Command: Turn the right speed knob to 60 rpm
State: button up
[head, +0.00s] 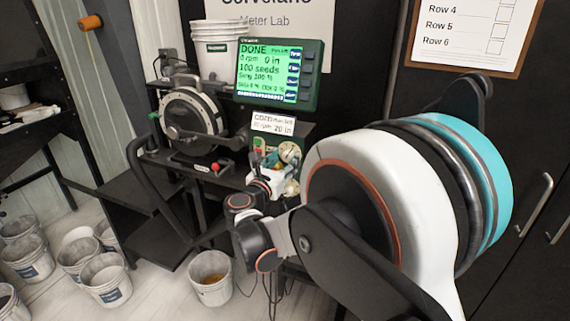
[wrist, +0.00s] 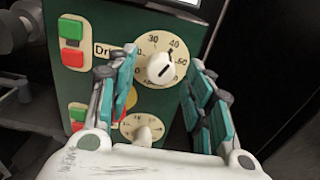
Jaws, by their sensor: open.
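In the wrist view a white speed knob (wrist: 160,69) sits on a round cream dial on a dark green panel. Its dark pointer line aims up and right, between 40 and 60. A second cream dial with a white knob (wrist: 145,136) lies below it, partly hidden by my gripper. My gripper (wrist: 163,62) is open, its teal-padded fingers spread on either side of the upper knob; contact cannot be told. In the head view my gripper (head: 268,168) is in front of the panel, and the upper dial (head: 290,152) shows beside it.
Red and green buttons (wrist: 72,44) lie left of the dials. A green-cased monitor (head: 313,90) above reads DONE, 0 rpm, 100 seeds. A seed meter disc (head: 190,118) stands to the left. Several white buckets (head: 105,282) are on the floor; a black cabinet is at the right.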

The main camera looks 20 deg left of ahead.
jog(key=shift+w, duration=0.45)
jog(key=c, duration=1.1)
